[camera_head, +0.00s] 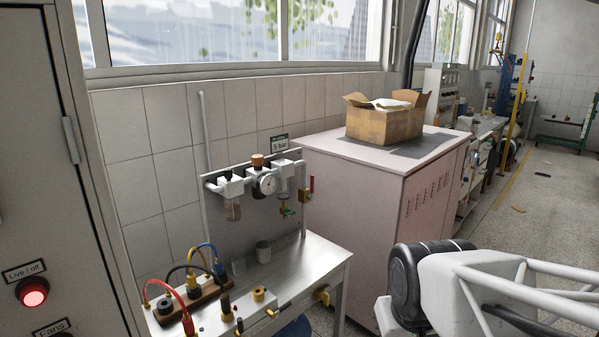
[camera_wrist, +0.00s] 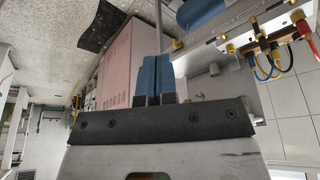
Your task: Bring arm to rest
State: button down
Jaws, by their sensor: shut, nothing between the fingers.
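My gripper (camera_wrist: 156,62) shows in the wrist view, where the picture is upside down. Its two blue fingers are together with nothing between them. A thin metal table leg shows beyond the fingertips, and I cannot tell how far off it is. In the head view, white and black links of my arm (camera_head: 450,290) fill the lower right, and the fingers are not in sight there.
A steel bench (camera_head: 315,262) carries coloured cables (camera_head: 185,290) and a gauge assembly (camera_head: 267,184). Behind it stands a pinkish cabinet (camera_head: 425,215) with an open cardboard box (camera_head: 385,125) on top. A grey cabinet (camera_head: 35,150) stands at left. Open floor (camera_head: 535,210) lies at right.

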jog(key=shift+m+g, duration=0.6)
jog(key=shift+m, duration=0.1)
jog(key=s, duration=0.1)
jog(key=s+d+r, duration=0.1)
jog(key=s, duration=0.1)
jog(key=s+d+r, duration=0.1)
jog(key=s, duration=0.1)
jog(key=shift+d+r, duration=0.15)
jog(key=shift+d, duration=0.05)
